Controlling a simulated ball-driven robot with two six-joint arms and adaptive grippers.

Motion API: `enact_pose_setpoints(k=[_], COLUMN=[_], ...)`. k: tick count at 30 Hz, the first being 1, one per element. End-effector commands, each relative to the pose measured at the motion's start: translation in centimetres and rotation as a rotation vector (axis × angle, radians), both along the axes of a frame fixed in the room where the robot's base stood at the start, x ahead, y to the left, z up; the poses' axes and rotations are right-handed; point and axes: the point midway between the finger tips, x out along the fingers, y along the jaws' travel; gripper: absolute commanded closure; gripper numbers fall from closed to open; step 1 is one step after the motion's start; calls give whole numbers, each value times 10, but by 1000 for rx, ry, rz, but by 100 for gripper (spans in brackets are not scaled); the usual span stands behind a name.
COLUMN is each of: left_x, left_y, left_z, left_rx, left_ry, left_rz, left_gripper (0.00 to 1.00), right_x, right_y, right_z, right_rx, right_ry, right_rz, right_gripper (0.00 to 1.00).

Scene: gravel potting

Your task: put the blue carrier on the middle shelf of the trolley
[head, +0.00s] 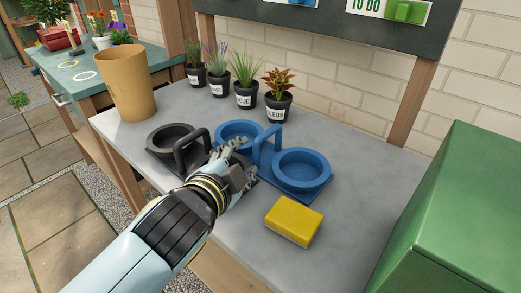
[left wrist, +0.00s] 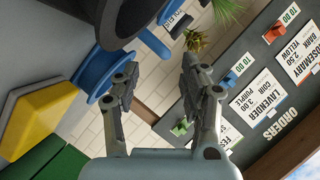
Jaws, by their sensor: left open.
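The blue carrier (head: 304,181) stands upright on the grey worktop in the head view. It has two round cups and an arched handle between them. My left gripper (head: 240,160) is open with its fingers just left of the blue handle, in front of the far blue cup. In the left wrist view the open fingers (left wrist: 157,84) are apart with nothing seen between them. Blue parts of the carrier (left wrist: 97,72) show beyond and left of them. I cannot tell whether a finger touches the carrier. My right gripper is not in view. I cannot make out a shelved trolley.
A dark carrier (head: 165,142) stands close left of the blue one, partly behind my gripper. A yellow block (head: 293,221) lies in front. Potted plants (head: 244,95) line the wall, and a tan pot (head: 127,85) stands left. A green box-like body (head: 465,215) bounds the right.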

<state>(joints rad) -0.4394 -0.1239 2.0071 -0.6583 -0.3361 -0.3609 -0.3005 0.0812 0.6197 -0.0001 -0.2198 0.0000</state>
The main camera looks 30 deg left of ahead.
Motion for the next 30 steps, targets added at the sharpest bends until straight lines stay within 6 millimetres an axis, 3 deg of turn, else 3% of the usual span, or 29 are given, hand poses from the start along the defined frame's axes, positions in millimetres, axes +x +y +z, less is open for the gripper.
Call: enact_pose_setpoints(k=[6, 12, 30], left_x=[22, 55, 118], left_y=[-22, -17, -3], left_z=[4, -3, -11], left_rx=[93, 97, 94], left_ry=[-78, -81, -77], left_rz=[-92, -96, -93], left_gripper=[56, 56, 56], right_x=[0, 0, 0], right_y=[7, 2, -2], right_z=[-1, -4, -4], right_rx=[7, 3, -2], right_ry=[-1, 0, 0], right_rz=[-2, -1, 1], right_gripper=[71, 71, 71])
